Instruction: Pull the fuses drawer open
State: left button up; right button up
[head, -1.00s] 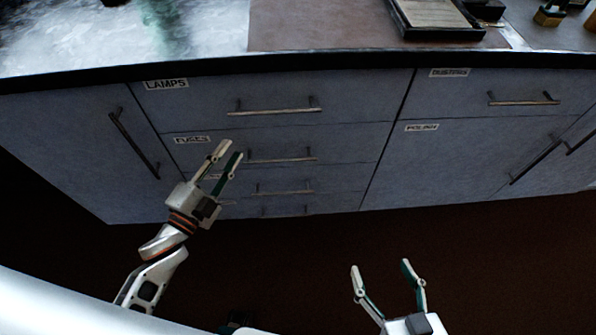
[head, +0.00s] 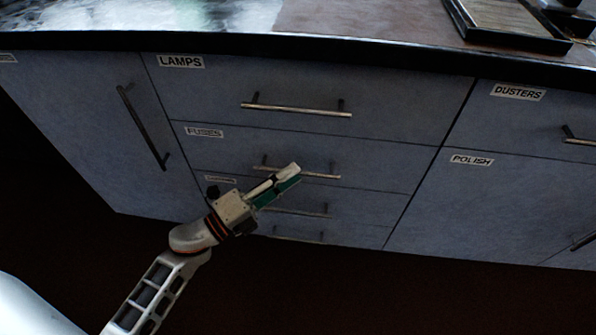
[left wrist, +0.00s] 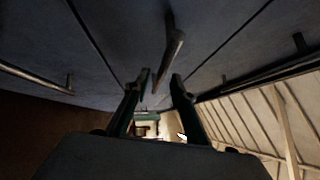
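The fuses drawer (head: 225,150) is the second one down in the middle stack, with a small "FUSES" label, and its front looks flush with the cabinet. Its bar handle (head: 318,175) is partly hidden behind my left gripper (head: 286,172), whose fingertips are at the handle's left half. In the left wrist view, the two fingers of my left gripper (left wrist: 160,78) are apart, and a handle bar (left wrist: 175,46) runs toward the gap between them. I cannot tell whether they touch it. My right gripper is not in view.
The lamps drawer (head: 215,90) is above, and more drawers with handles (head: 295,212) are below. A door with a long handle (head: 143,125) is on the left. Dusters (head: 515,115) and polish (head: 465,190) fronts are on the right. A tray (head: 510,40) stands on the worktop.

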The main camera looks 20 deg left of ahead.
pick_arm(q)
jog(key=shift+x, duration=1.3)
grip_shut()
jog(key=shift+s+f, duration=0.1)
